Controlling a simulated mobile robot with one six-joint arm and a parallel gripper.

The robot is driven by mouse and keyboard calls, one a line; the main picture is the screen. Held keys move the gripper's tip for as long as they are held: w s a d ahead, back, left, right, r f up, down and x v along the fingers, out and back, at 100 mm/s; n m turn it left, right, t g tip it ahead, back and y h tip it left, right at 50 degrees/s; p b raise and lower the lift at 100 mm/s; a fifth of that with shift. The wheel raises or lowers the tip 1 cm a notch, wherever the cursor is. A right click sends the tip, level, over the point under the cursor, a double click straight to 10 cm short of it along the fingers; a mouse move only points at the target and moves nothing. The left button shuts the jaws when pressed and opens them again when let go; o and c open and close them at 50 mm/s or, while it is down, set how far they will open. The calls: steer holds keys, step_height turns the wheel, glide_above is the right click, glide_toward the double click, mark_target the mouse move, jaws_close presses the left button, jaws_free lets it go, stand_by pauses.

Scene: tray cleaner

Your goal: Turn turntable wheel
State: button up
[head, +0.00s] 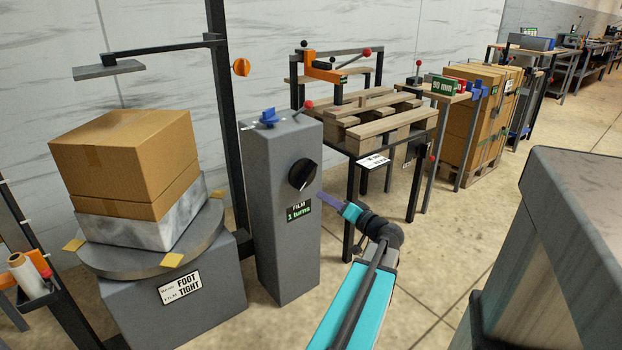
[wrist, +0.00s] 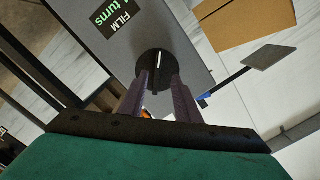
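A round grey turntable (head: 140,266) stands at the left in the head view, with a cardboard carton (head: 125,150) on a pale, wrapped-looking lower layer. To its right, a grey control post (head: 282,220) carries a round black dial (head: 302,174) with a pale line. A label below it reads "FILM 1 turns" (head: 300,212). My gripper (head: 322,198) is just right of and below the dial. In the wrist view my gripper (wrist: 158,78) is open, its fingertips overlapping the lower part of the dial (wrist: 157,62) in the picture. Whether they touch it is unclear.
A blue knob (head: 268,117) sits on top of the post. A dark mast (head: 228,130) with an orange knob (head: 241,67) rises between turntable and post. A table with wooden slats (head: 385,125) stands behind my gripper. A large grey cabinet (head: 580,220) fills the right side.

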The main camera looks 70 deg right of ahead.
mark_target(309, 178)
steer(key=shift+s+d+r+h, duration=0.25)
steer(key=shift+s+r, duration=0.2)
steer(key=shift+s, duration=0.2)
steer(key=shift+s+d+r+h, duration=0.2)
steer(key=shift+s+r, duration=0.2)
steer(key=shift+s, duration=0.2)
steer(key=b+x, duration=0.1)
steer(key=x, duration=1.2)
steer(key=shift+w+d, duration=0.1)
steer(key=shift+w, duration=0.35)
jaws_close()
